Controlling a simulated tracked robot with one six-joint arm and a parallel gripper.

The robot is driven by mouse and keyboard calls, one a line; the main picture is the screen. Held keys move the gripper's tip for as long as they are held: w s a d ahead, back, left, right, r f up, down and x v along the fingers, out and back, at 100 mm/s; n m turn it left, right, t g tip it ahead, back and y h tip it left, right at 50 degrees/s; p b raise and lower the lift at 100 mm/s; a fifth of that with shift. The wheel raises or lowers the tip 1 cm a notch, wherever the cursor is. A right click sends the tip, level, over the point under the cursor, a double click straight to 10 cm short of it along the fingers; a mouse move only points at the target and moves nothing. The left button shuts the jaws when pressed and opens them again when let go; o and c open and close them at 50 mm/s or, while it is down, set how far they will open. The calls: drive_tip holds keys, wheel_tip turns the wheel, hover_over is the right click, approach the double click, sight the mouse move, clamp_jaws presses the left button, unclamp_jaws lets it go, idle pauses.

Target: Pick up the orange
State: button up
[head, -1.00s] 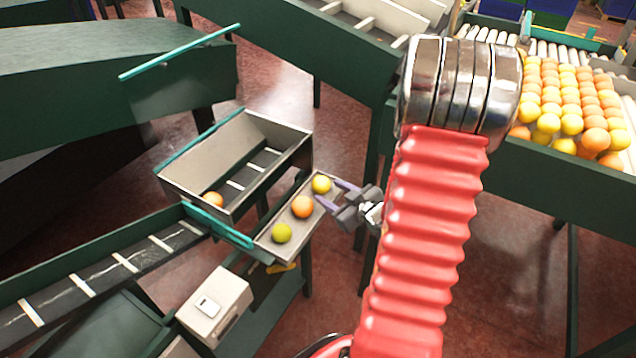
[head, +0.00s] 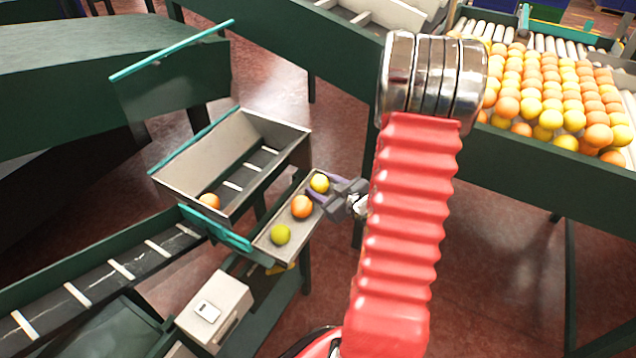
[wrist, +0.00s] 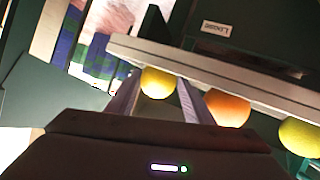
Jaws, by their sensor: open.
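The orange (head: 302,207) lies in the middle of a narrow tray (head: 262,243), between a yellow fruit (head: 319,183) and a yellow-green fruit (head: 281,235). My gripper (head: 314,187) is open at the tray's right side, with its fingertips by the yellow fruit. In the wrist view my gripper (wrist: 158,90) has the yellow fruit (wrist: 157,83) between its fingers. The orange (wrist: 228,108) is just right of the right finger there, and the yellow-green fruit (wrist: 299,136) is farther right. I cannot tell whether the fingers touch any fruit.
A metal bin (head: 262,125) with another orange fruit (head: 209,201) stands left of the tray. A conveyor (head: 120,268) runs at lower left, near a beige box (head: 214,308). Many orange and yellow fruits (head: 550,95) lie on a roller table at upper right. Red floor is open at lower right.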

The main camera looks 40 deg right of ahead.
sight(323, 183)
drive_tip(key=shift+s+d, duration=0.1)
drive_tip(key=shift+c, duration=0.4)
drive_tip(key=c, duration=0.7)
drive_tip(key=shift+o, duration=0.2)
drive_tip(key=shift+r, duration=0.2)
drive_tip(key=shift+r, duration=4.85)
